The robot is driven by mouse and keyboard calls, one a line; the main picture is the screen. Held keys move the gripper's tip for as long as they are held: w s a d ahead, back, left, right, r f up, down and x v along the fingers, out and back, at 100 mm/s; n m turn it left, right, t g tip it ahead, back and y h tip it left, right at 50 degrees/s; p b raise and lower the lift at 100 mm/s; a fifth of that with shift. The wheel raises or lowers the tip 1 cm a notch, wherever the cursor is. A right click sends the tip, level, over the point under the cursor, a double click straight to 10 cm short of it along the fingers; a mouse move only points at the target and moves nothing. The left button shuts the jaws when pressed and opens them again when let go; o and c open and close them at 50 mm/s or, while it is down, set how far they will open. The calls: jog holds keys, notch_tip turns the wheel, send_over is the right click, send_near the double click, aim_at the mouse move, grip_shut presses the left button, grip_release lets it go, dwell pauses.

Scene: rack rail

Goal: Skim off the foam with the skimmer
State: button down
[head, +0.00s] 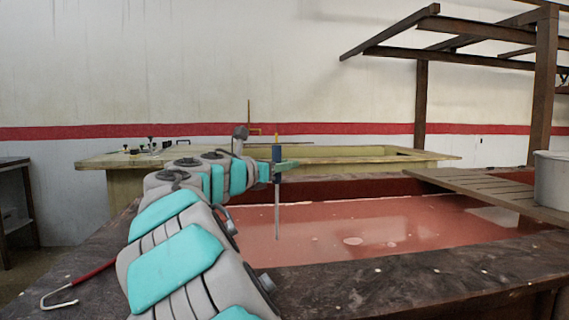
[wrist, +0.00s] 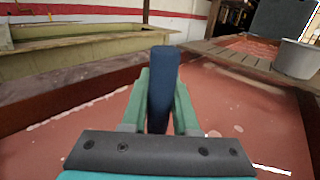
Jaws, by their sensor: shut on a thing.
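My gripper (head: 284,166) is shut on the blue handle of an upright tool, which I take to be the skimmer (head: 277,205). Its thin grey shaft hangs down over the vat, and its lower end is at or just above the liquid; I cannot tell which. No skimming head can be made out. In the wrist view the blue handle (wrist: 163,85) stands between the green fingers. Pale foam patches (head: 353,241) float on the reddish liquid (head: 320,225) to the right of the shaft.
The vat's dark, wide rim (head: 400,285) runs along the front. A slatted board (head: 490,190) crosses the vat at right, with a grey bucket (head: 553,180) on it. A red-handled hook (head: 80,283) lies on the left rim. A pale vat (head: 125,160) stands behind.

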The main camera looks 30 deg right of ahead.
jog(key=s+d+p, duration=0.2)
jog(key=d, duration=0.4)
jog(key=shift+d, duration=0.3)
jog(key=s+d, duration=1.1)
jog(key=d, duration=0.3)
jog(key=shift+s+d, duration=0.2)
dwell(1.3)
jog(key=shift+r, duration=0.15)
notch_tip(320, 180, up, 14)
jog(key=shift+p, duration=0.45)
dwell(0.9)
dwell(2.1)
